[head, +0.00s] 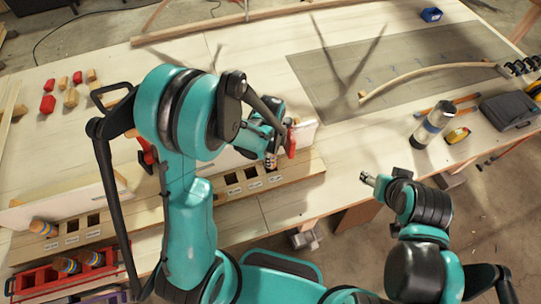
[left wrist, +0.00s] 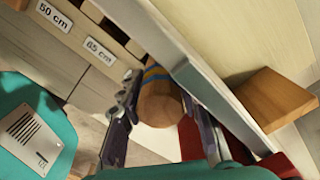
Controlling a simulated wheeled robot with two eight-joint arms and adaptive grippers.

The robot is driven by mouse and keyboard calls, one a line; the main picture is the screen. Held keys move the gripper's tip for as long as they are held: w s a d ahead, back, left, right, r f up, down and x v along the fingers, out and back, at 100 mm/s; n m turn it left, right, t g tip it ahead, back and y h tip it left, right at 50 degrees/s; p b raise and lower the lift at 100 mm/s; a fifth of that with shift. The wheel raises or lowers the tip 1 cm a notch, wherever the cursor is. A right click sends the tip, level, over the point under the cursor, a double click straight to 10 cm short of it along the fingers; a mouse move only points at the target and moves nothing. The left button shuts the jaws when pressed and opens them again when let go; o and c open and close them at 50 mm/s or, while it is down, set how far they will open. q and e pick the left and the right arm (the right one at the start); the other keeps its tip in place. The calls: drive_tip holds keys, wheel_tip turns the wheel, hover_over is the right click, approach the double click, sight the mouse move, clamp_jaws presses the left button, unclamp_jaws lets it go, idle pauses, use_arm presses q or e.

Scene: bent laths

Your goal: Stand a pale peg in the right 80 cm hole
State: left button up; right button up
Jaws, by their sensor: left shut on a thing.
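My left gripper (head: 271,158) is at the right end of the hole board (head: 312,168). In the left wrist view the left gripper (left wrist: 158,86) is shut on a pale wooden peg (left wrist: 160,107) with blue and yellow bands, seen nearly end-on. The 50 cm label (left wrist: 55,15) and the 65 cm label (left wrist: 99,50) are readable beside holes there. The peg is past the 65 cm label; the 80 cm label and hole are hidden, and I cannot tell whether the peg's lower end is in a hole.
A banded peg (head: 43,228) stands at the board's left end. More pegs (head: 92,258) are in a red crate (head: 40,278). A red clamp (head: 291,142) and an upright pale board (head: 304,131) are close to my left gripper. A bent lath (head: 420,72) lies on the grey mat.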

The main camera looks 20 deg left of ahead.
use_arm(q)
drive_tip(key=shift+f+b, duration=1.2)
drive_tip(key=o, duration=1.3)
drive_tip(key=shift+r, duration=0.1)
drive_tip(key=shift+r+p, duration=0.85)
drive_tip(key=shift+r, duration=0.4)
drive_tip(key=shift+w+a+r+p, duration=0.1)
drive_tip(key=shift+r+p, duration=2.05)
drive_tip(key=shift+r, duration=1.05)
